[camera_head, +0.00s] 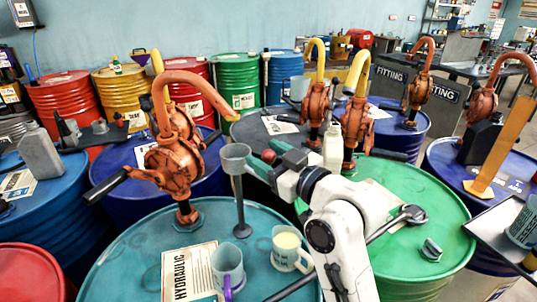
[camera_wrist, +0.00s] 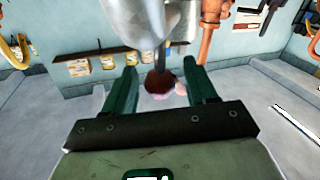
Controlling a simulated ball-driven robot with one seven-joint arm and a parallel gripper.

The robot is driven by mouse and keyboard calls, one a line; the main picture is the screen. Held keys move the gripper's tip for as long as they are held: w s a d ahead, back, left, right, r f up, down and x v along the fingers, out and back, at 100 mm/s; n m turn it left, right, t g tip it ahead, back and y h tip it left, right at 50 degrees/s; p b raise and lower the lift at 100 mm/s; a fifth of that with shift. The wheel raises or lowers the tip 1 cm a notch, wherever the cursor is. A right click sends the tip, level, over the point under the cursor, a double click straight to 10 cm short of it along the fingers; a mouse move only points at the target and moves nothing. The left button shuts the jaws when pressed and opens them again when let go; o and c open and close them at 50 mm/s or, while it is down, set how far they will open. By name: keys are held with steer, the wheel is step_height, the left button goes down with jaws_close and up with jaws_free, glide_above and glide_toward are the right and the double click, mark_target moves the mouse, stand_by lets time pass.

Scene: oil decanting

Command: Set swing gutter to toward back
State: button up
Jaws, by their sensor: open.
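The swing gutter appears to be the grey cup-shaped metal piece (camera_head: 235,155) on a thin post above the teal drum (camera_head: 130,250). A dark red ball knob (camera_head: 268,156) shows just right of it. My gripper (camera_head: 264,158) is open, with its green fingers beside the knob. In the wrist view the knob (camera_wrist: 159,83) lies between the spread fingers of my gripper (camera_wrist: 160,70), with a gap on each side. Grey metal (camera_wrist: 150,22) fills the top of that view. The arm and fingers hide part of the gutter, so I cannot tell its direction.
An orange hand pump (camera_head: 175,160) stands close left. A cream-filled mug (camera_head: 288,248) and a grey mug (camera_head: 228,268) stand on the teal drum. A green drum (camera_head: 410,195) is at right, with other pumps behind.

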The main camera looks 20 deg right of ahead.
jaws_close()
stand_by(0.5)
